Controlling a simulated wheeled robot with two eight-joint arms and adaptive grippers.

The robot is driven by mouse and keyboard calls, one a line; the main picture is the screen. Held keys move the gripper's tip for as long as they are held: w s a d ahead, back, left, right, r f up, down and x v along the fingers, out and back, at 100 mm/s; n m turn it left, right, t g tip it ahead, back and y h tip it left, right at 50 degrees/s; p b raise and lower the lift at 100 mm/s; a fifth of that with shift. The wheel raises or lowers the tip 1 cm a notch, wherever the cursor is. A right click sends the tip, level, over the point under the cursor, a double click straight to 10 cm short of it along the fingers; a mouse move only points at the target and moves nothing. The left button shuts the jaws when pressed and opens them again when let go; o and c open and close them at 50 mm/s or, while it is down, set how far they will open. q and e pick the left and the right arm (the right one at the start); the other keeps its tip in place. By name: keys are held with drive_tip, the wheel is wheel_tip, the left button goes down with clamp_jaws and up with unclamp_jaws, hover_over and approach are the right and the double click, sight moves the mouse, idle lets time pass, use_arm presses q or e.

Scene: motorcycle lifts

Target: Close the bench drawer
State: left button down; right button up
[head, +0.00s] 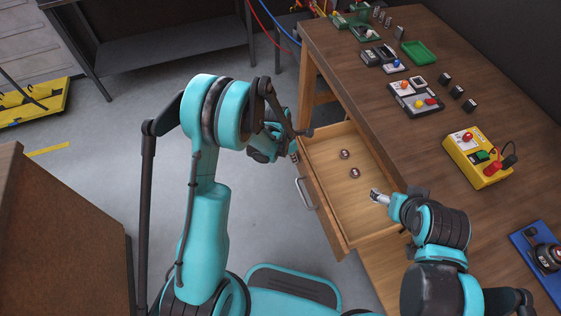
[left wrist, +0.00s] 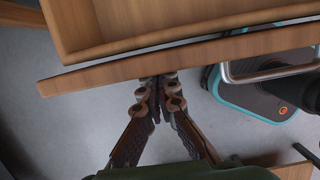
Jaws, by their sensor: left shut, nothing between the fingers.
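The wooden bench drawer (head: 335,205) stands pulled out from the bench (head: 420,140), with its metal handle (head: 305,192) on the front panel. Two small round parts (head: 355,173) lie inside. My left gripper (head: 293,155) is at the far end of the drawer front, partly hidden by its own arm. In the left wrist view its fingers (left wrist: 159,80) are shut and empty, with the tips at the drawer front panel (left wrist: 190,62); I cannot tell whether they touch. The handle also shows there (left wrist: 270,72). My right gripper (head: 380,196) is over the drawer's near inner side; its jaw state is unclear.
On the bench top are a yellow button box (head: 475,155), a green tray (head: 418,52), several switch boxes and a blue device (head: 543,252). A wooden cabinet (head: 60,240) stands at the left.

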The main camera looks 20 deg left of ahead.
use_arm(q)
hover_over(323, 157)
drive_tip(key=shift+d+b, duration=0.2)
drive_tip(key=shift+b, duration=0.1)
drive_tip(key=shift+a, duration=0.1)
